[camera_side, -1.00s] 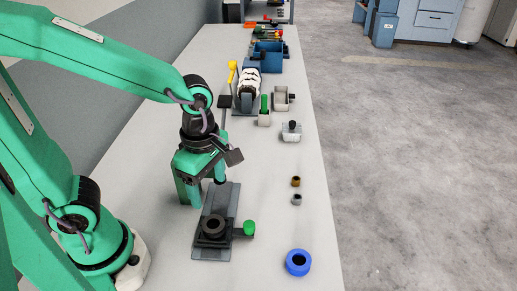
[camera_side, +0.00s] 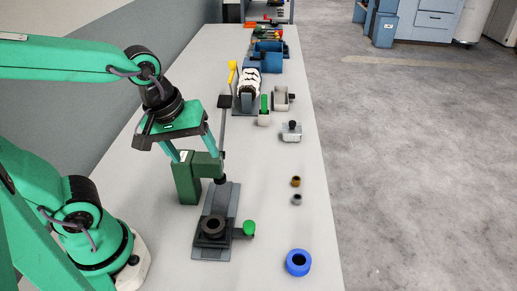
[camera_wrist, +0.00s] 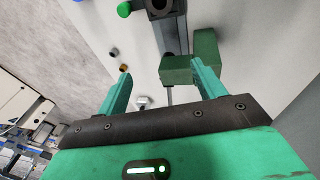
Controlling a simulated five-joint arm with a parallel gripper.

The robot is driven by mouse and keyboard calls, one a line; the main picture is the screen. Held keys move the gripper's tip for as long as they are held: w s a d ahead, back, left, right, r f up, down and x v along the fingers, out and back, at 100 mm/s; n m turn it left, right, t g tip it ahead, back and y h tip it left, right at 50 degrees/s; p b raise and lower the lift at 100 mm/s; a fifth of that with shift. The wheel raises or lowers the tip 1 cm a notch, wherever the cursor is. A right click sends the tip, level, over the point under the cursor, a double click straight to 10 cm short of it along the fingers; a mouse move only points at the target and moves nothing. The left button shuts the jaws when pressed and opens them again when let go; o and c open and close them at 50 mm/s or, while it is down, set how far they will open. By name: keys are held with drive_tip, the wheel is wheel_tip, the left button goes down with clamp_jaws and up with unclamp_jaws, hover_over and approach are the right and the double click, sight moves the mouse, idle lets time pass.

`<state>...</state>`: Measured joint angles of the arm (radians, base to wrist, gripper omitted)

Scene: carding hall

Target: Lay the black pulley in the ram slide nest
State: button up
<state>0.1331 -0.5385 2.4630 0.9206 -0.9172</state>
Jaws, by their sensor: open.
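The black pulley (camera_side: 213,227), a dark ring with a hole, lies in the dark nest (camera_side: 200,241) on the grey slide (camera_side: 229,203). The pulley also shows at the top edge of the wrist view (camera_wrist: 160,8). The green ram body (camera_side: 186,183) stands at the slide's far end, with its dark ram tip above the slide. My gripper (camera_side: 194,153) is open and empty, raised over the green body and apart from the pulley. In the wrist view its two fingers (camera_wrist: 162,72) are spread wide, with the green body near the right finger.
A green knob (camera_side: 249,228) sticks out right of the nest. A blue ring (camera_side: 298,262), a brown ring (camera_side: 295,181) and a grey ring (camera_side: 296,199) lie to the right. Fixtures and a blue bin (camera_side: 268,55) stand farther back. The front right bench is mostly clear.

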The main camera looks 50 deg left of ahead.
drive_tip(key=a+r+m, duration=0.1)
drive_tip(key=m, duration=0.2)
drive_tip(key=a+r+m+t, duration=0.1)
drive_tip(key=m, duration=0.2)
drive_tip(key=s+a+r+m+t, duration=0.1)
drive_tip(key=m, duration=0.2)
drive_tip(key=shift+s+a+r, duration=0.1)
drive_tip(key=shift+r, duration=0.15)
